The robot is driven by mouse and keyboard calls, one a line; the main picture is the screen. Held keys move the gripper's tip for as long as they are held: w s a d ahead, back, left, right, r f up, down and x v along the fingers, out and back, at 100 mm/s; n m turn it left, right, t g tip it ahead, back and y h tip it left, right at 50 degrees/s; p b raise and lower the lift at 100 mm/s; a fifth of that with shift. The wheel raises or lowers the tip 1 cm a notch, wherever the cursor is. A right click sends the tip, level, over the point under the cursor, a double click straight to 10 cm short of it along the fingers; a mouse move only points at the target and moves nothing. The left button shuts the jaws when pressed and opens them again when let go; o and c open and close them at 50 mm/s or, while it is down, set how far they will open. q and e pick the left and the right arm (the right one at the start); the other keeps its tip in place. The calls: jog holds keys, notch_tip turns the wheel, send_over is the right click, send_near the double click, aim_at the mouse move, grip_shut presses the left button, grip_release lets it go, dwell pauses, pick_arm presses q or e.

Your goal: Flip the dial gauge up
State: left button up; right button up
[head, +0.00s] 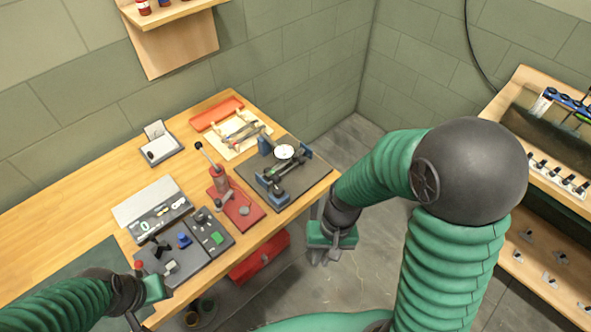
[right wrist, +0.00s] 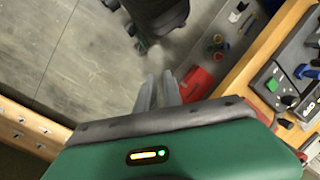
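The dial gauge (head: 284,152) has a round white face and sits on a dark fixture with blue end blocks. The fixture stands on a dark mat (head: 316,177) at the right end of the wooden workbench. My right gripper (head: 323,260) hangs over the floor beyond the bench's front edge, below and right of the gauge and apart from it. In the right wrist view its two grey fingers (right wrist: 158,92) have a gap with nothing between them. My left gripper (head: 133,320) is at the bench's front left; its fingers are too small to read. The right wrist view does not show the gauge.
A red lever press (head: 237,208) stands left of the gauge mat. Grey control panels (head: 178,250) lie further left. Pliers on a board and an orange tray (head: 216,113) lie behind. A red toolbox (head: 259,258) is under the bench edge. Shelves (head: 552,187) stand at right.

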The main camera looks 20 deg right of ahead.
jog(key=a+f+m+y+b, duration=0.1)
jog(key=f, duration=0.1)
jog(key=a+f+m+g+y, duration=0.1)
jog(key=a+f+m+y, duration=0.1)
jog(key=a+f+m+y+b, duration=0.1)
jog(key=f+m+y, duration=0.1)
jog(key=shift+s+a+f+g+b, duration=0.15)
jog(key=shift+a+f+g+b, duration=0.15)
jog(key=shift+f, duration=0.05)
grip_shut()
jog(key=w+f+m+t+y+b, duration=0.2)
jog(key=w+m+t+y+b, duration=0.2)
jog(key=w+m+t+y, duration=0.5)
pick_arm(q)
jog(key=b+x, duration=0.1)
jog(key=x, duration=0.2)
jog(key=s+x, duration=0.1)
jog(key=x, duration=0.3)
jog(key=s+b+x, duration=0.1)
jog(key=x, duration=0.2)
jog(key=shift+d+f+b, duration=0.1)
jog(key=shift+f+b, duration=0.2)
jog(key=shift+f, duration=0.15)
pick_arm(e)
jog(key=w+d+f+m+t+h, duration=0.2)
jog(key=w+d+m+t+h, duration=0.7)
jog(key=w+d+m+t, duration=0.2)
jog(key=d+m+t, duration=0.2)
jog(key=d+m, duration=0.1)
jog(key=d, duration=0.1)
